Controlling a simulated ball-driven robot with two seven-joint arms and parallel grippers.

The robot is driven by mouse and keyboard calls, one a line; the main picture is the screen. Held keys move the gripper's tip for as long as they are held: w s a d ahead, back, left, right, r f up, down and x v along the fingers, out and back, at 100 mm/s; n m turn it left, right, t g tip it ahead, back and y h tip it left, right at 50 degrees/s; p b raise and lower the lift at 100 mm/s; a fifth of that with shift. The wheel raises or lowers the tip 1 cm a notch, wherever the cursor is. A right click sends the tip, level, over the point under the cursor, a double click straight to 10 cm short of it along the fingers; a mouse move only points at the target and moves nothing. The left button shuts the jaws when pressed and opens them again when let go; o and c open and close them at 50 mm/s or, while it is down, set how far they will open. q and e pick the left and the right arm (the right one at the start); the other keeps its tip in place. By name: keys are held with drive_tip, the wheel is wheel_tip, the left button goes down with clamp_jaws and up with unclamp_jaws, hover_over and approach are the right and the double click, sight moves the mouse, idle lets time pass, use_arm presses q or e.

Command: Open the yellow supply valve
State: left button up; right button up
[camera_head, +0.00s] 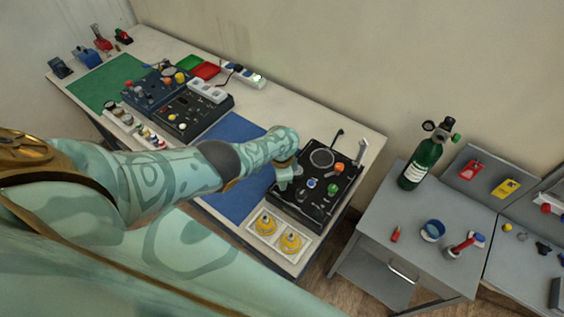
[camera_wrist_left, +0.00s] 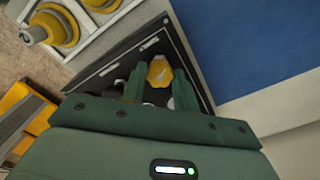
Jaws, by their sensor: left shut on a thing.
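The yellow supply valve (camera_wrist_left: 160,72) is a yellow knob with a pale mark on its top, on the dark panel. It shows in the left wrist view between the two green fingers of my left gripper (camera_wrist_left: 157,88), which is shut on it. In the head view my left gripper (camera_head: 288,176) is at the left edge of the black trainer panel (camera_head: 302,212) and hides the yellow valve there. Orange (camera_head: 311,169), blue (camera_head: 311,183) and green (camera_head: 333,189) knobs on the panel are clear of the gripper. My right gripper is not in view.
A white tray with two yellow round fittings (camera_head: 290,242) lies in front of the panel. A blue mat (camera_head: 235,132) lies left of it. A green cylinder (camera_head: 421,165) stands on a grey cabinet at the right. Other trainer boards (camera_head: 205,112) stand farther left.

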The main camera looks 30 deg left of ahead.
use_arm(q)
drive_tip(key=o, duration=1)
wheel_tip(320, 180, up, 16)
drive_tip(key=p, duration=0.7)
drive_tip(key=shift+r+p, duration=0.2)
drive_tip(key=shift+p, duration=0.2)
drive_tip(key=shift+s+f, duration=0.1)
